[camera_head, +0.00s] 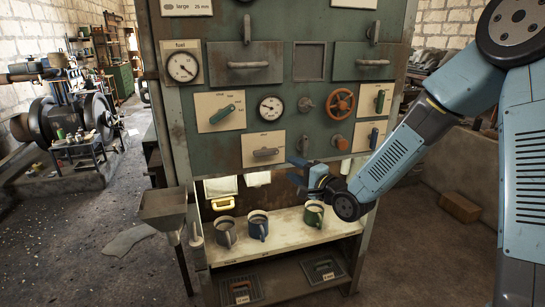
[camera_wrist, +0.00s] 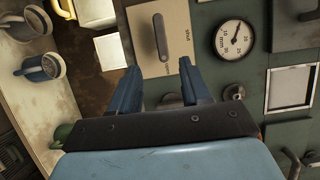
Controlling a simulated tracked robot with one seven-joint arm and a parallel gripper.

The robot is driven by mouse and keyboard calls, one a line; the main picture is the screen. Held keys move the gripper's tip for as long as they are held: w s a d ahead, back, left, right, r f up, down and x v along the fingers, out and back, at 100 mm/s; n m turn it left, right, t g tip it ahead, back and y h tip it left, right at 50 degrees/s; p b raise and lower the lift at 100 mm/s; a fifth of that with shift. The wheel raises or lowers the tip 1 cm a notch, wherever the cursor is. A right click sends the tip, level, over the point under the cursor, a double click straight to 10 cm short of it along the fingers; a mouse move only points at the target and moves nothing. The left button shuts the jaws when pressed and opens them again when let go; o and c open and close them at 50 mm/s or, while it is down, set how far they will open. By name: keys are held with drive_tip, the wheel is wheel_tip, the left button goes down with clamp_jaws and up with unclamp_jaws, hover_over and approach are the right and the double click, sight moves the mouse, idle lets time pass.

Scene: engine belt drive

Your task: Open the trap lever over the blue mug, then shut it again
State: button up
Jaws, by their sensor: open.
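The trap lever (camera_head: 266,152) is a grey handle on a cream plate low on the green panel, lying level. The blue mug also shows at the left of the wrist view (camera_wrist: 50,66). My gripper (camera_head: 293,170) is open and empty, to the right of the lever and slightly below it. It appears apart from the lever.
A gauge (camera_head: 271,108), a red valve wheel (camera_head: 340,102) and a blue lever (camera_head: 374,137) on another plate are near on the panel. A hopper (camera_head: 164,204) stands left of the shelf.

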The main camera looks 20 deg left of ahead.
sight(267, 154)
drive_tip(key=x, duration=1.2)
drive_tip(key=shift+w+a, duration=0.2)
drive_tip(key=shift+a, duration=0.1)
drive_tip(key=shift+c, duration=0.5)
